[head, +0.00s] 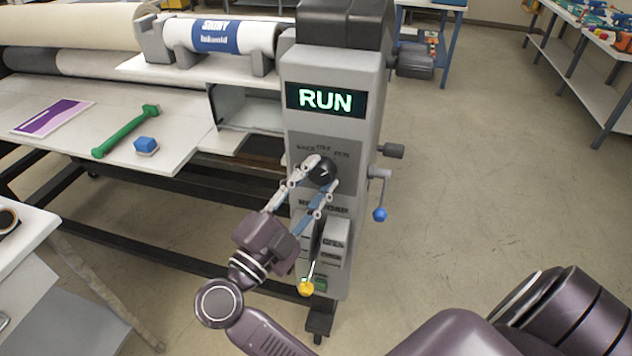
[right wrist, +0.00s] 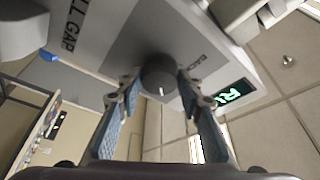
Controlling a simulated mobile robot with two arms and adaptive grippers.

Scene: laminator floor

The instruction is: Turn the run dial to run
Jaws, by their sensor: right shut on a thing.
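The run dial (head: 322,172) is a round black knob on the front of the grey control column (head: 341,231), under small printed labels. The display (head: 326,100) above it reads "RUN" in green. My right gripper (head: 323,173) is shut on the dial, one finger on each side. In the right wrist view the dial (right wrist: 158,74) sits between the fingertips of the right gripper (right wrist: 158,82), and its white pointer mark shows. The fingers partly cover the dial's labels, so I cannot read exactly which one the pointer meets. My left gripper is not in view.
A yellow-knobbed lever (head: 305,289) and a blue-knobbed crank (head: 380,214) stick out from the column. A green tool (head: 126,131), a blue block (head: 146,145) and a purple sheet (head: 53,117) lie on the table at left. The floor at right is clear.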

